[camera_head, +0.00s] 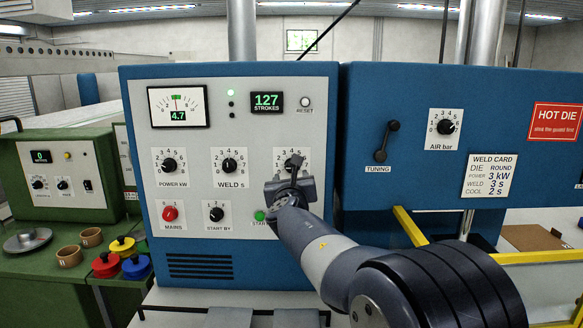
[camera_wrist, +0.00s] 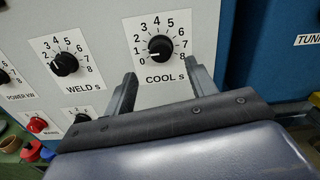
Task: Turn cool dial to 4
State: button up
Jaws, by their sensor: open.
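The cool dial (camera_wrist: 160,47) is a round black knob on a white plate marked 0 to 8, labelled "COOL s". Its pointer seems turned to the low, left side of the scale, but the exact number is hard to read. My gripper (camera_wrist: 163,77) is open, its two fingers apart just below the dial and pointing at the panel. It appears not to touch the knob. In the head view my gripper (camera_head: 290,184) covers much of the cool plate (camera_head: 280,153), and the knob is partly hidden.
The weld dial (camera_head: 229,165) is left of the cool dial, and the power dial (camera_head: 168,165) farther left. Below are a red mains button (camera_head: 170,213), start dial (camera_head: 216,214) and green button (camera_head: 260,216). A tuning handle (camera_head: 386,141) sticks out at right. The weld card (camera_head: 488,176) reads cool 2 s.

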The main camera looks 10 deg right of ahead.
jog(key=w+d+p, duration=0.1)
jog(key=w+p, duration=0.1)
jog(key=w, duration=0.4)
jog(key=shift+w+d, duration=0.2)
jog(key=shift+w, duration=0.15)
jog(key=shift+c, duration=0.4)
jog(key=c, duration=0.9)
